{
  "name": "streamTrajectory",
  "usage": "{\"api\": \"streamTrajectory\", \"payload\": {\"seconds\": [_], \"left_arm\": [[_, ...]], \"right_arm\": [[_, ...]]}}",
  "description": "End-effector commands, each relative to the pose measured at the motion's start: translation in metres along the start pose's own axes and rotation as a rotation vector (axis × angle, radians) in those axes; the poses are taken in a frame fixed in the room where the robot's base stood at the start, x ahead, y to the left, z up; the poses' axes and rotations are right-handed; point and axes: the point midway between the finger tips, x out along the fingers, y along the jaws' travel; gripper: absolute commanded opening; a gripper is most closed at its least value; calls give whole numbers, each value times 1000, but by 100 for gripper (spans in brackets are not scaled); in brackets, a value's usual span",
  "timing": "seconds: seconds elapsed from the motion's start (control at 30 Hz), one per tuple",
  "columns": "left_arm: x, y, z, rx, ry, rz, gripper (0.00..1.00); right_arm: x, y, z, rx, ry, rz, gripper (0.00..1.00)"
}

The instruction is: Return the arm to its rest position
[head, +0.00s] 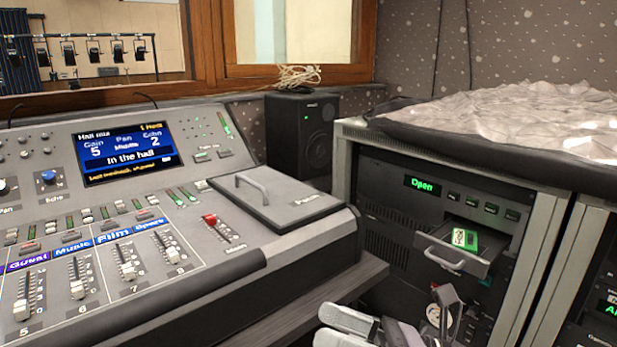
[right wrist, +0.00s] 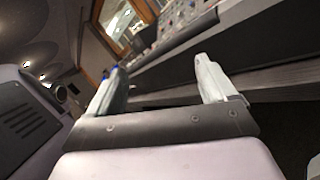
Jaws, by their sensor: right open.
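My right gripper (head: 325,325) is at the bottom of the head view, right of the mixing desk and in front of the equipment rack. Its pale fingers are apart with nothing between them. In the right wrist view the right gripper (right wrist: 160,68) also shows open and empty, with the desk's edge beyond the fingertips. My left gripper is not in view.
The mixing desk (head: 330,247) fills the left, with faders and a lit screen (head: 124,152). In the rack (head: 343,165), a drawer (head: 445,256) stands out holding a green cartridge (head: 465,239); a display above reads "Open". A black speaker (head: 300,135) stands behind.

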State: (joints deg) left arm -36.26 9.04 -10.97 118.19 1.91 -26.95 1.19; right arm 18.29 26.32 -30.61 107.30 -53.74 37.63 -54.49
Motion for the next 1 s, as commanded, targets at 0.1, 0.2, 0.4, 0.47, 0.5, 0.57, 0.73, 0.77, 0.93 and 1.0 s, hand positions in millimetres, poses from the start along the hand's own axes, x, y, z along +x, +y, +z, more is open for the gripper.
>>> {"api": "streamTrajectory", "payload": {"seconds": [0.1, 0.2, 0.4, 0.47, 0.5, 0.57, 0.73, 0.77, 0.93, 1.0], "left_arm": [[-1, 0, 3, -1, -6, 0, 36], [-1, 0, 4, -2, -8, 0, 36], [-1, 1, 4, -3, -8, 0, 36], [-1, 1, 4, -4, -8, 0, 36], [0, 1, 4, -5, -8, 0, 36], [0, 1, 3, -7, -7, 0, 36], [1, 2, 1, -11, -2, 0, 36], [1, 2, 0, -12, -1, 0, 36], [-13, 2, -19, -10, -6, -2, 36], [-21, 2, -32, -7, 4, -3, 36]], "right_arm": [[-19, -17, -2, 384, -234, -111, 84], [-44, -37, -10, 703, -430, -204, 84], [-113, -74, -63, 1334, -841, -387, 84], [-136, -80, -88, 1514, -971, -441, 84], [-151, -82, -105, 1627, -1058, -475, 84], [-172, -81, -132, 1783, -1185, -524, 84], [-222, -62, -206, 2148, -1530, -643, 84], [-229, -57, -219, 2202, -1591, -663, 84], [-240, -30, -228, 2335, -1759, -708, 84], [-238, -24, -218, 2329, -1758, -711, 84]]}}
